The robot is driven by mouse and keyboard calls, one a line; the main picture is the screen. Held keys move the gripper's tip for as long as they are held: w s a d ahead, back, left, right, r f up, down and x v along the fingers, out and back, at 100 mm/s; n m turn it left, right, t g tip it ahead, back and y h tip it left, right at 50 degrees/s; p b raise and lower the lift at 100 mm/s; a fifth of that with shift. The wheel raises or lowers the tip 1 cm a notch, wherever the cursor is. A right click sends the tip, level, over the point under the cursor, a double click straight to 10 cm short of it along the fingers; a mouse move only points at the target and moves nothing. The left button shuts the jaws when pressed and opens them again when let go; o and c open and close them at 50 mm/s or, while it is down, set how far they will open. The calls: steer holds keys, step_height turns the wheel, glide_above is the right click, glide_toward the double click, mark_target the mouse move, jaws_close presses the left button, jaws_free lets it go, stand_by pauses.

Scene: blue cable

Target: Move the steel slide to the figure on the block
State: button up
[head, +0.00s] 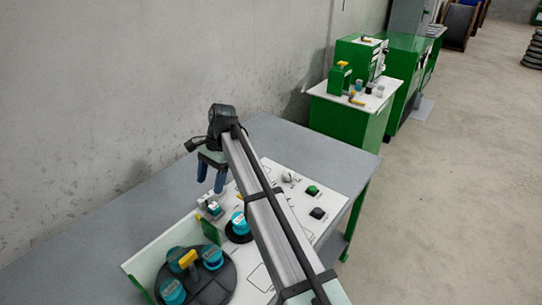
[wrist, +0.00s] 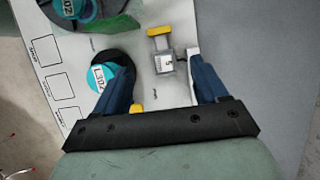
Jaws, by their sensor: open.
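My gripper (head: 210,185) is open above the white panel, its two blue fingers pointing down. In the wrist view my gripper (wrist: 160,65) has its fingers spread, with a small grey steel-looking piece (wrist: 163,51) and a pale block marked 5 (wrist: 167,63) between them. The fingers appear apart from both. A yellow bar (wrist: 159,31) lies just beyond the grey piece. I cannot tell surely which part is the slide. In the head view a small pale metallic piece (head: 209,206) stands below the fingers, its details too small to read.
A teal cap marked L202 (wrist: 101,77) sits on a dark base beside the left finger. A dark round plate (head: 215,285) carries several teal caps and a yellow handle (head: 188,258). Green and black buttons (head: 312,189) lie right of my arm. The grey table (head: 100,235) is bare by the wall.

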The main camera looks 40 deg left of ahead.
steer(key=w+f+m+t+y, duration=0.1)
steer(key=w+f+t+y, duration=0.1)
steer(key=w, duration=0.7)
steer(key=w+d+f+m+t+y, duration=0.1)
steer(key=w+f+m+t+y, duration=0.1)
steer(key=w, duration=0.7)
steer(key=w+f+m+t+y, duration=0.1)
steer(key=w+f+t+y, duration=0.1)
steer(key=w, duration=0.6)
steer(key=shift+w+d+f+y, duration=0.2)
steer(key=shift+w+y, duration=0.2)
steer(key=shift+y, duration=0.2)
steer(key=shift+w+d+f+m, duration=0.15)
steer(key=shift+w+m, duration=0.15)
steer(key=shift+w, duration=0.2)
